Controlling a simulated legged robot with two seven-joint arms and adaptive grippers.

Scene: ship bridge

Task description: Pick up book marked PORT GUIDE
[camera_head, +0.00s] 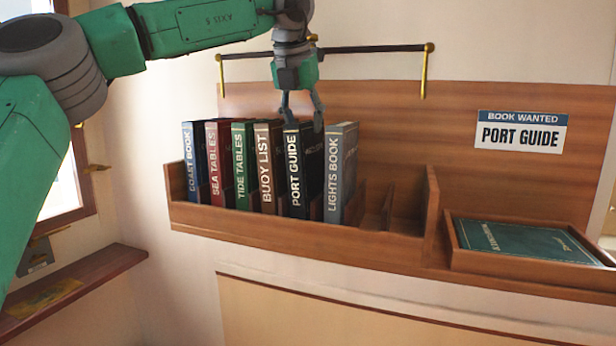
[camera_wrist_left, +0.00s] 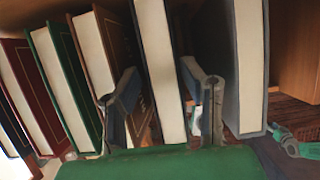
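The black book marked PORT GUIDE (camera_head: 297,175) stands upright in the wall rack, between BUOY LIST (camera_head: 266,170) and LIGHTS BOOK (camera_head: 341,172). My left gripper (camera_head: 303,118) points down at the top of PORT GUIDE, with its fingers spread apart. In the left wrist view the left gripper (camera_wrist_left: 165,95) has one finger on each side of a dark book with a pale page edge (camera_wrist_left: 160,70). I cannot tell whether the fingers touch it.
COAST BOOK (camera_head: 190,165), SEA TABLES (camera_head: 214,165) and TIDE TABLES (camera_head: 240,165) stand to the left in the rack (camera_head: 300,233). Empty slots are right of LIGHTS BOOK. A tray (camera_head: 452,250) holds a green book. A sign (camera_head: 520,132) reads BOOK WANTED, PORT GUIDE. A rail (camera_head: 375,48) runs behind my gripper.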

